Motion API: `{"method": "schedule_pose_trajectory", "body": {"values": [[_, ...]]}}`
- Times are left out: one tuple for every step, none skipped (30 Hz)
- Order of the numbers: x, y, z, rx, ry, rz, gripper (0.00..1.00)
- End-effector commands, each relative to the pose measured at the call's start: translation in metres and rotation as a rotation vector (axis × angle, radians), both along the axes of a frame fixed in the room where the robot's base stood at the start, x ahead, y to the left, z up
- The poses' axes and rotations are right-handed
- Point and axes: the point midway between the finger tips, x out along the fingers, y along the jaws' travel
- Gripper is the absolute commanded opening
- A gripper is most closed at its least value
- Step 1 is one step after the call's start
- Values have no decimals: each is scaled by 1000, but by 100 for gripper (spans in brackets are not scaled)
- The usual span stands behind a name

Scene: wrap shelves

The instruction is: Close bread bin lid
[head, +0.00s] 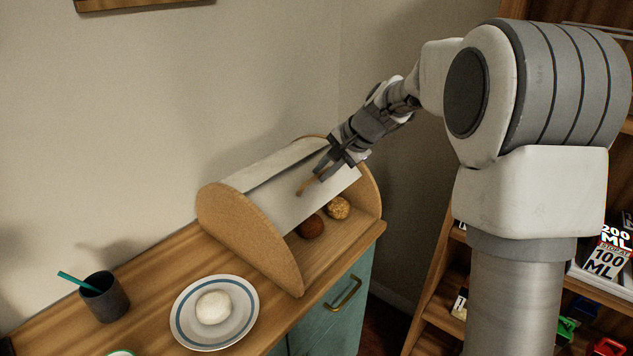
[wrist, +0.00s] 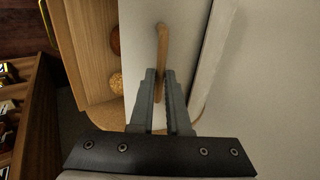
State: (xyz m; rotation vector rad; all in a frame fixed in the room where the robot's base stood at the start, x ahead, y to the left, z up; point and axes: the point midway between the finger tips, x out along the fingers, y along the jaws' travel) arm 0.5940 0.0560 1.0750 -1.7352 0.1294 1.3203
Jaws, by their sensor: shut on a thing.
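The bread bin (head: 247,238) stands on the wooden counter, with rounded wooden side panels. Its pale lid (head: 285,192) is partly lowered, leaving the front open below it. A wooden handle (head: 304,186) sits on the lid and also shows in the wrist view (wrist: 162,50). My gripper (head: 326,170) is at the handle's right end, shut on it; in the wrist view its fingers (wrist: 160,85) lie on either side of the handle's near end. A dark round loaf (head: 312,226) and a lighter seeded one (head: 339,208) lie inside the bin.
A plate (head: 183,305) with a white bun (head: 213,307) stands in front of the bin. A dark cup (head: 105,297) with a teal stick is at left. A shelf unit (head: 433,310) with boxes stands at right. Wall is behind the bin.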

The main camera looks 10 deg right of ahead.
Motion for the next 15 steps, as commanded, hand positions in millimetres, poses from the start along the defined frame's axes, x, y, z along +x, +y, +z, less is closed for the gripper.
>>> {"method": "schedule_pose_trajectory", "body": {"values": [[-3, -6, -12, 14, -17, -5, 0], [-5, -8, -14, 23, -25, -5, 0], [-7, -10, -16, 37, -37, -5, 0], [-9, -12, -17, 45, -47, -4, 0], [-10, -14, -19, 55, -55, -5, 0], [-13, -16, -22, 67, -68, -6, 0], [-15, -18, -23, 75, -77, -5, 0], [-16, -20, -25, 86, -87, -6, 0], [-19, -22, -27, 99, -99, -6, 0], [-21, -23, -29, 107, -109, -4, 0], [-22, -25, -31, 118, -117, -5, 0], [-25, -28, -34, 130, -130, -5, 0], [-26, -29, -35, 139, -140, -4, 0], [-28, -30, -37, 139, -141, -3, 0], [-30, -32, -39, 137, -140, -2, 0]]}}
